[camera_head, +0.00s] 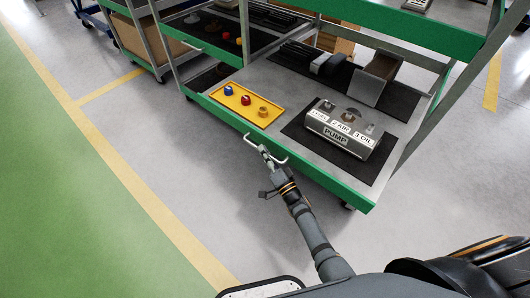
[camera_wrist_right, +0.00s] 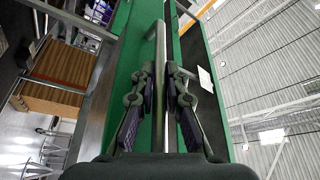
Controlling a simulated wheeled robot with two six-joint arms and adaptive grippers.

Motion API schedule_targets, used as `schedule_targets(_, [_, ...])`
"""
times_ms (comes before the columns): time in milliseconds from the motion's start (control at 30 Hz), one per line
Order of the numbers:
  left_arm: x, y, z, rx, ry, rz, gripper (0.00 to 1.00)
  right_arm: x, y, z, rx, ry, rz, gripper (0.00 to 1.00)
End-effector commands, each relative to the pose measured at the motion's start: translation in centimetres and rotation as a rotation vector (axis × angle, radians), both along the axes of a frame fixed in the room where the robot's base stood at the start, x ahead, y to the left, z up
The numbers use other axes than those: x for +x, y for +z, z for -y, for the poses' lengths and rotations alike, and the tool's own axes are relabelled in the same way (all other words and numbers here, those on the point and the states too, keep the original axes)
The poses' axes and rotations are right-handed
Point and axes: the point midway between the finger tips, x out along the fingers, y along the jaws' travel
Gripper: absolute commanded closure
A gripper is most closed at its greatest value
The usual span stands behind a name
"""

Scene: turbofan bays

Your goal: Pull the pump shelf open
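The pump shelf (camera_head: 220,107) is the low grey shelf with a green front edge on the cart. A pale bar handle (camera_head: 280,161) sticks out from this edge. A grey pump unit (camera_head: 340,128) marked "PUMP" stands on a dark mat on the shelf. My right gripper (camera_head: 266,153) is at the handle. In the right wrist view the handle bar (camera_wrist_right: 160,50) runs between the fingers of the gripper (camera_wrist_right: 158,75), which are closed in on both sides of it. The shelf front looks about level with the cart's posts. My left gripper is not in view.
A yellow tray (camera_head: 272,122) with blue, red and orange knobs lies on the shelf, left of the pump. A grey open box (camera_head: 372,86) and dark parts are behind. A green upper shelf (camera_head: 405,27) overhangs the rear. The floor in front is clear.

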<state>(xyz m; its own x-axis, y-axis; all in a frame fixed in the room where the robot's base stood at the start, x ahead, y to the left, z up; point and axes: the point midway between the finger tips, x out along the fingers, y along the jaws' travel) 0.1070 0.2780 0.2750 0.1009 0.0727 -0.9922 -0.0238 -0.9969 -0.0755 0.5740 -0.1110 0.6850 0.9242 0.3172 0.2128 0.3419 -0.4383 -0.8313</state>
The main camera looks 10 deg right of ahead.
Motion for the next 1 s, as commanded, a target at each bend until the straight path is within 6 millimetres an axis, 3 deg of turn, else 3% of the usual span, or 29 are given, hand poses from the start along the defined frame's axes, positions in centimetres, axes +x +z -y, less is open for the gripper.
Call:
schedule_targets(433, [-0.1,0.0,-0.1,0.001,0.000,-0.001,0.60,-0.7,-0.3,0.2,-0.001,-0.001,-0.003,0.78])
schedule_targets(800, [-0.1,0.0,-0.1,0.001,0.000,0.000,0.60,-8.3,-2.1,2.9,0.000,0.000,-0.005,0.78])
schedule_targets(1000, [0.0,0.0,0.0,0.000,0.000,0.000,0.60,-10.8,-2.6,3.7,-0.001,0.000,-0.002,0.78])
